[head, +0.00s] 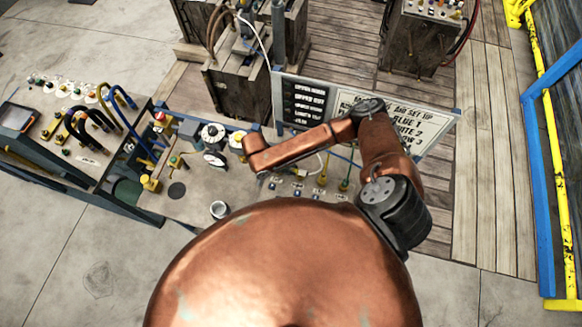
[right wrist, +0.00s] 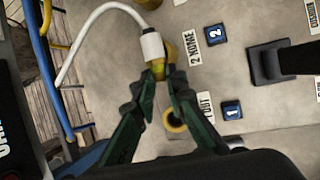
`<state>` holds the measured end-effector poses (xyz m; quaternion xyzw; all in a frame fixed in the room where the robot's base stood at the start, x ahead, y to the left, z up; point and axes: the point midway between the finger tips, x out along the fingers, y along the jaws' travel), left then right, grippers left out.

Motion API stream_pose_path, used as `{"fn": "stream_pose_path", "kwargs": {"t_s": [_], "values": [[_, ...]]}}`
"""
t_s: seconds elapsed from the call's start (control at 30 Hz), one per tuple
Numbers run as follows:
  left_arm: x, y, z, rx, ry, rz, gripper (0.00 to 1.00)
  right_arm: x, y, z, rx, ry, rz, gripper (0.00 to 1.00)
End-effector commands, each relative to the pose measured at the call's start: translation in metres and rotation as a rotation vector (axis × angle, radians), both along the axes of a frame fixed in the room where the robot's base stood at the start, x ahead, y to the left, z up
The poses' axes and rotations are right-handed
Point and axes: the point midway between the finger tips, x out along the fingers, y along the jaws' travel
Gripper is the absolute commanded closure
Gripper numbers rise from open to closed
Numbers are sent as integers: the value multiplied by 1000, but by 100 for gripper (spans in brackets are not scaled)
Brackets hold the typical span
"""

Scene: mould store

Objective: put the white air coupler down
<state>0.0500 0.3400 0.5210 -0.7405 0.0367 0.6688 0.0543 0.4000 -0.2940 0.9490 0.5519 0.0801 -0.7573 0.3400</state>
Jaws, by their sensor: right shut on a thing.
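The white air coupler (right wrist: 152,46) has a white hose (right wrist: 84,36) that curves away to the left in the right wrist view. My right gripper (right wrist: 163,75) is shut on the coupler's yellowish lower end. The coupler is over a grey panel (right wrist: 222,75); I cannot tell whether it touches it. A yellow-rimmed port (right wrist: 174,121) shows between the fingers, and part of another yellow ring (right wrist: 171,50) shows beside the coupler. In the head view my right arm hides the grip. My left gripper is not in view.
A black post (right wrist: 270,62) stands at the right. In the head view a setup sign (head: 375,110) stands behind the bench (head: 185,205), and a console with hoses (head: 75,160) stands left.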

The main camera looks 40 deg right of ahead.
Motion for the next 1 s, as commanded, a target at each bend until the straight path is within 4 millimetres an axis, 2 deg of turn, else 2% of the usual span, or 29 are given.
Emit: {"fn": "stream_pose_path", "kwargs": {"t_s": [0.27, 0.6, 0.77, 1.0], "values": [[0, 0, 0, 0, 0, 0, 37, 0, 0, 0, 0, 0, 0, 71], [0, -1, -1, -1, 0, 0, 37, 1, 0, 4, 1, -2, 2, 71], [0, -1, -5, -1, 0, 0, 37, 3, 7, 23, 4, -3, 2, 71], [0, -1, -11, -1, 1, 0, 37, 12, 30, 70, 3, -3, 3, 71]]}}
